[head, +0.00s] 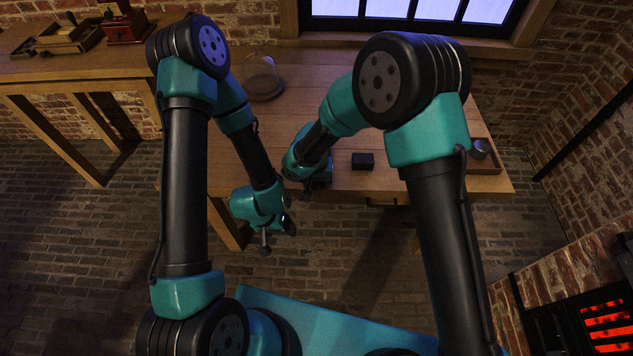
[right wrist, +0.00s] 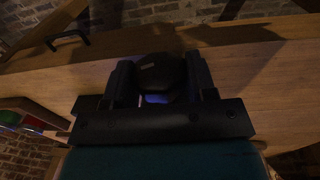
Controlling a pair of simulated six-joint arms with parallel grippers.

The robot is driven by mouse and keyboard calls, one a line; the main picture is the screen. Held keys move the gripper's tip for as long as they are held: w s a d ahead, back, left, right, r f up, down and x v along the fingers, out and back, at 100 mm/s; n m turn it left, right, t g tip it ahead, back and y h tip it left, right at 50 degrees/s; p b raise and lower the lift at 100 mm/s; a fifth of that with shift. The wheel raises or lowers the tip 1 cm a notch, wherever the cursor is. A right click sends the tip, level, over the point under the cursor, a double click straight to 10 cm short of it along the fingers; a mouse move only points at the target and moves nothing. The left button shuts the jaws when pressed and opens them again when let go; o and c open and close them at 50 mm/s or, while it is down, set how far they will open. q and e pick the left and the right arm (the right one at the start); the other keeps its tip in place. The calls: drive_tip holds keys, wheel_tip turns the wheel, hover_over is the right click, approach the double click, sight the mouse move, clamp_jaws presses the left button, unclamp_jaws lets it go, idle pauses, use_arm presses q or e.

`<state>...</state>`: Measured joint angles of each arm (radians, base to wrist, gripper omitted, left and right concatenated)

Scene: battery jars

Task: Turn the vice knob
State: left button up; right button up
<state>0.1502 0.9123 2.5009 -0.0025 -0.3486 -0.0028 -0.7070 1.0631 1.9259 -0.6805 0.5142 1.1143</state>
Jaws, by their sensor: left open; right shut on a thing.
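A dark, rounded knob-like thing (right wrist: 158,70) sits between the two fingers of my right gripper (right wrist: 160,82) in the right wrist view, at the wooden table's edge. My right gripper is shut on it. In the head view my right gripper (head: 307,189) is at the table's front edge, and its wrist hides most of what it holds. My left gripper (head: 278,236) is open and empty, lower and to the left, in front of the table and apart from the knob.
The table (head: 375,182) carries a small black box (head: 362,160) right of my right gripper, a glass dome (head: 262,78) at the back and a tray (head: 490,167) with a grey cylinder (head: 480,149) at right. A drawer handle (right wrist: 68,40) shows. A glowing grate (head: 606,318) is lower right.

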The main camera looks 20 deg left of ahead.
drive_tip(key=shift+g+y, duration=0.3)
drive_tip(key=shift+y, duration=0.9)
drive_tip(key=shift+d+g+y, duration=0.1)
drive_tip(key=shift+g+y, duration=0.3)
drive_tip(key=shift+y, duration=1.8)
drive_tip(key=o, duration=0.9)
drive_tip(key=shift+d, duration=0.1)
drive_tip(key=v, duration=1.7)
drive_tip(key=shift+w+r, duration=0.15)
drive_tip(key=shift+w, duration=0.15)
